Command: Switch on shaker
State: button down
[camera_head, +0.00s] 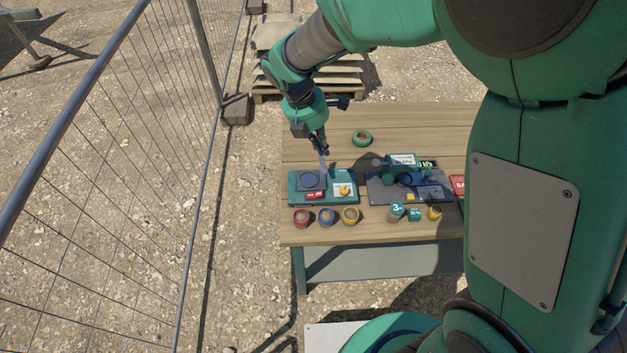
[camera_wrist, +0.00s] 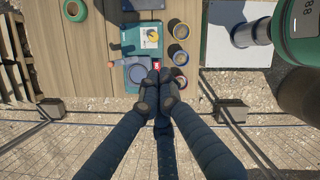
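A teal device (camera_head: 296,197) that looks like the shaker lies at the left of the wooden table. It bears a grey plate with a round ring (camera_head: 311,180), a small red part with white marks (camera_head: 315,195), and a pale card with a yellow knob-like part (camera_head: 345,189). The wrist view shows the ring (camera_wrist: 138,74), the card (camera_wrist: 149,37) and the red part (camera_wrist: 156,66). My gripper (camera_head: 323,165) points down above the device. In the wrist view its fingertips (camera_wrist: 159,76) meet beside the red part and partly cover it; contact cannot be told. I see nothing held.
Red (camera_head: 301,217), blue (camera_head: 327,216) and yellow (camera_head: 351,215) tape rolls lie along the front. A dark blue-grey board (camera_head: 378,193) with a motor-like device stands to the right. A green roll (camera_head: 362,138) lies behind. A wire fence (camera_head: 120,150) stands left of the table.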

aim_at(318, 194)
jog(key=w+a+f+n+h+p, duration=0.1)
jog(key=a+f+n, duration=0.3)
jog(key=f+n, duration=0.1)
jog(key=w+a+f+n+h+p, duration=0.1)
jog(key=a+f+n, duration=0.3)
jog(key=f, duration=0.3)
jog(key=shift+w+a+f+n+g+p, duration=0.15)
jog(key=shift+w+f+n+g+p, duration=0.15)
jog(key=shift+w+f+n, duration=0.1)
jog(key=x, duration=1.4)
